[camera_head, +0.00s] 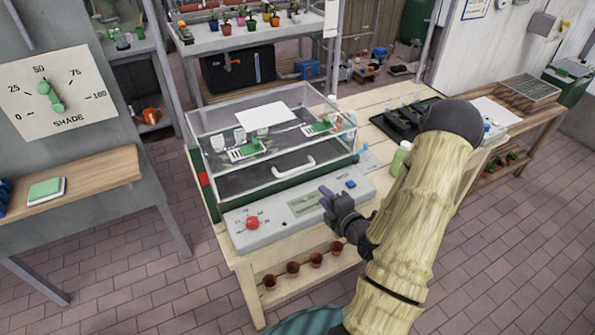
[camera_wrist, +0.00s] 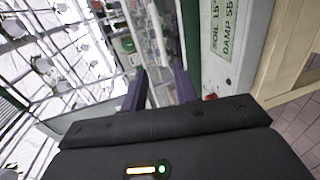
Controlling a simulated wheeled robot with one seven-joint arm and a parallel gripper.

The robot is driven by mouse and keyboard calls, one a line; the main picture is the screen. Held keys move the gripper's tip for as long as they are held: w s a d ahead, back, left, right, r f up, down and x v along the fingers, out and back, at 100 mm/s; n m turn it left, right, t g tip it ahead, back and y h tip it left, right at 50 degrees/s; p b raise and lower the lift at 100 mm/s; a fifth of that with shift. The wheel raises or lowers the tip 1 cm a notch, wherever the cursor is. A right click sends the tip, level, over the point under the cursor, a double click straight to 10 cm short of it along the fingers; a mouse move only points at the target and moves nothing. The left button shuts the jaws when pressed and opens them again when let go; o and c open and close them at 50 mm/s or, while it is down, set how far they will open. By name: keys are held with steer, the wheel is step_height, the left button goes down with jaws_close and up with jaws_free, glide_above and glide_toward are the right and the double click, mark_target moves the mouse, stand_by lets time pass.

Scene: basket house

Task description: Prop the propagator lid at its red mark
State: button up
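The propagator has a clear lid (camera_head: 225,172) with a pale handle (camera_head: 295,167) along its front, over a dark green base (camera_head: 285,182). The lid appears to lie down on the base. A red mark (camera_head: 203,179) shows at the left front side of the propagator. My gripper (camera_head: 326,194) is in front of and to the right of the handle, above the control panel, and apart from the handle. In the wrist view my gripper (camera_wrist: 160,85) has its two fingers apart with nothing held between them.
The control panel (camera_head: 290,210) has a red knob (camera_head: 253,223), a display and a blue button (camera_head: 351,184). A green bottle (camera_head: 400,158) stands right of the propagator, by my arm. Black trays (camera_head: 400,121) sit behind it. Small pots (camera_head: 292,268) stand on the lower shelf.

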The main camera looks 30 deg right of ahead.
mark_target(299, 170)
steer(key=shift+w+f+b, duration=0.15)
steer(key=shift+f+b, duration=0.05)
steer(key=shift+b, duration=0.4)
steer(key=b+x, duration=0.1)
steer(key=b, duration=0.4)
steer(key=shift+w+d+f+b, duration=0.1)
steer(key=shift+w+f+b, duration=0.05)
steer(key=shift+w+b, duration=0.2)
steer(key=b, duration=0.3)
steer(key=shift+w, duration=0.35)
steer(key=p+x, duration=0.2)
steer(key=x, duration=1.2)
steer(key=shift+w, duration=0.3)
steer(key=shift+c, duration=0.4)
jaws_close()
